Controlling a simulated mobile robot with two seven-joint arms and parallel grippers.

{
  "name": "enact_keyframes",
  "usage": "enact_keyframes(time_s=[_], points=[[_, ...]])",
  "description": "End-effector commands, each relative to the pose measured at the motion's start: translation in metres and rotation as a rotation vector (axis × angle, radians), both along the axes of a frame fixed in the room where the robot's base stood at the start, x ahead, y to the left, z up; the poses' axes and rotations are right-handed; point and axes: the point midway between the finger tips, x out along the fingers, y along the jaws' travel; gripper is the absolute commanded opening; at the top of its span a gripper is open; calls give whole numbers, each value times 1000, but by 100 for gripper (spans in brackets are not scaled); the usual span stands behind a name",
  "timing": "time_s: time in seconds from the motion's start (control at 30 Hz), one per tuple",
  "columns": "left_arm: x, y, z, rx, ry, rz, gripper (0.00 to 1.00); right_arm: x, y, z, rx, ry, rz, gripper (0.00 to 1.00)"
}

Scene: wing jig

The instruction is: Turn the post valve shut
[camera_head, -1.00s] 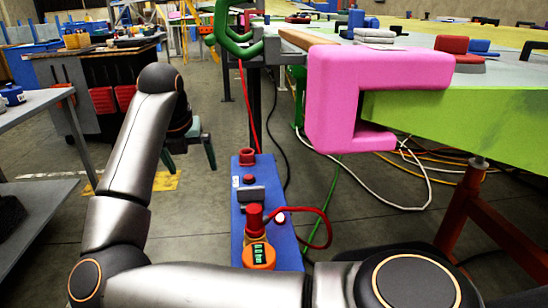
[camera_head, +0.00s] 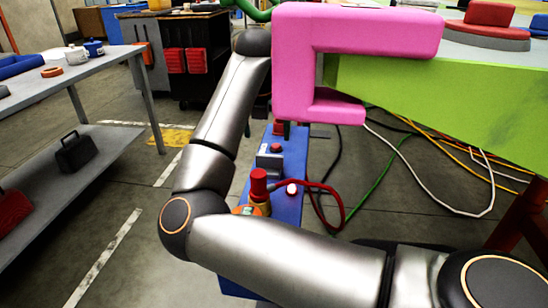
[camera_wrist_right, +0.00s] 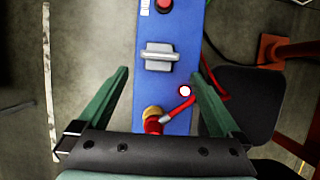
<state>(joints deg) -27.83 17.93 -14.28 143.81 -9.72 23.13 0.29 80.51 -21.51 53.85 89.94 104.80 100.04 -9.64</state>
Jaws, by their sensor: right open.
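The blue post panel (camera_head: 290,180) carries a grey valve handle (camera_head: 268,162), which also shows in the right wrist view (camera_wrist_right: 159,50), lying crosswise. My right gripper (camera_wrist_right: 159,74) is open, its green fingers apart on either side of the panel, with the handle between and just beyond the tips. It appears empty and not touching the handle. In the head view my right arm reaches up behind the pink clamp, which mostly hides the gripper. My left gripper is not in view.
A pink clamp (camera_head: 295,65) grips the lime wing edge (camera_head: 430,105) above the panel. A red knob (camera_head: 259,183) with a looped red hose (camera_head: 340,208) and a lit white button (camera_head: 292,189) sit on the panel. A grey shelf table (camera_head: 110,60) stands left.

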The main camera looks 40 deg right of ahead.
Motion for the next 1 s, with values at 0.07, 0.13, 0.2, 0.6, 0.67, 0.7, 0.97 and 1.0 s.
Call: enact_keyframes(time_s=[0.07,0.13,0.2,0.6,0.67,0.7,0.97,1.0], points=[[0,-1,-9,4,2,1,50,3,-5,-19,1,3,-1,100],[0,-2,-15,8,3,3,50,7,-9,-33,0,3,-1,100],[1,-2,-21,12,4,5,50,10,-14,-47,1,4,-2,100],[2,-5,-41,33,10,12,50,24,-31,-96,0,1,-1,100],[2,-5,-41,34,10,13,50,25,-32,-98,0,0,-1,100],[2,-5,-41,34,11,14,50,25,-32,-99,0,0,-1,100],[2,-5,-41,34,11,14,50,25,-32,-99,0,0,-1,99],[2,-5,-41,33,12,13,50,25,-32,-99,0,0,-1,94]])
